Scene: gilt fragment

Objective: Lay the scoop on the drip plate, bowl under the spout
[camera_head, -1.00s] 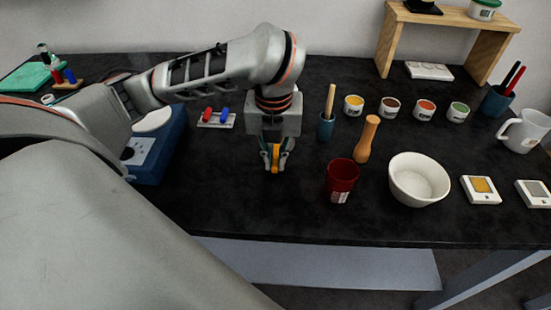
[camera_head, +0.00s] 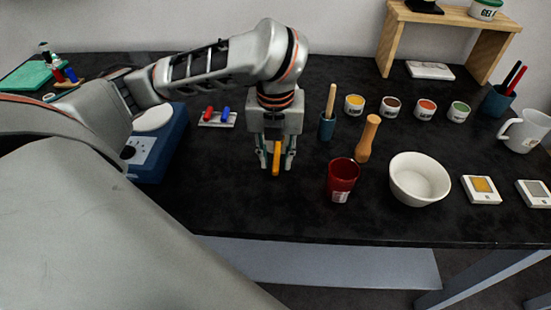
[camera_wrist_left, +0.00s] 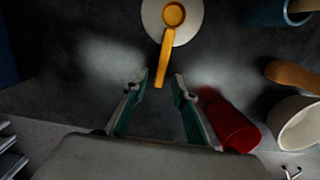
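The yellow-orange scoop (camera_wrist_left: 168,50) lies with its round bowl on a white round plate (camera_wrist_left: 192,24) in the left wrist view. Its handle sticks out past the plate rim toward my left gripper (camera_wrist_left: 162,82). In the head view the scoop's handle (camera_head: 276,158) shows below the hand, between the fingers of my left gripper (camera_head: 277,167). The fingers are open, with a gap on each side of the handle. The plate is hidden behind my gripper in the head view. I cannot make out a spout. My right gripper is not in view.
A red cup (camera_head: 341,180), a white bowl (camera_head: 419,180) and a wooden pestle-like tool (camera_head: 368,138) stand to the right of my gripper. A blue cup (camera_head: 326,127) stands behind. A blue device (camera_head: 160,155) is at left. The black tabletop in front is clear.

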